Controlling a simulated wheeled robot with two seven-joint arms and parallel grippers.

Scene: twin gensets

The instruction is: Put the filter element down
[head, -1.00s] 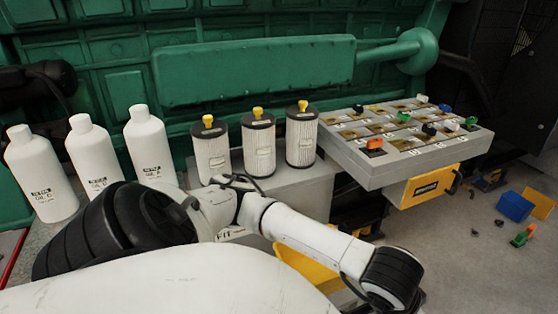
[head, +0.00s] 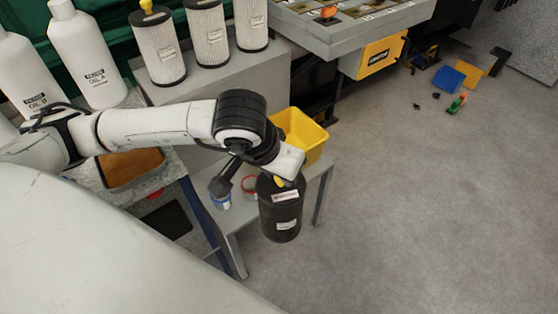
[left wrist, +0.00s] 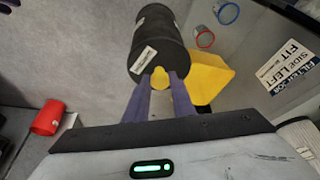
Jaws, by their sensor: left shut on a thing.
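A black filter element (head: 280,215) with white labels hangs upright from my left gripper (head: 286,176) in the head view. The gripper is shut on its yellow top knob. In the left wrist view the filter element (left wrist: 160,38) points away from me, and its yellow knob (left wrist: 159,78) sits between the two fingers of the gripper (left wrist: 161,88). In the head view it overlaps the front of a low grey table (head: 236,238); I cannot tell its height above that or the floor.

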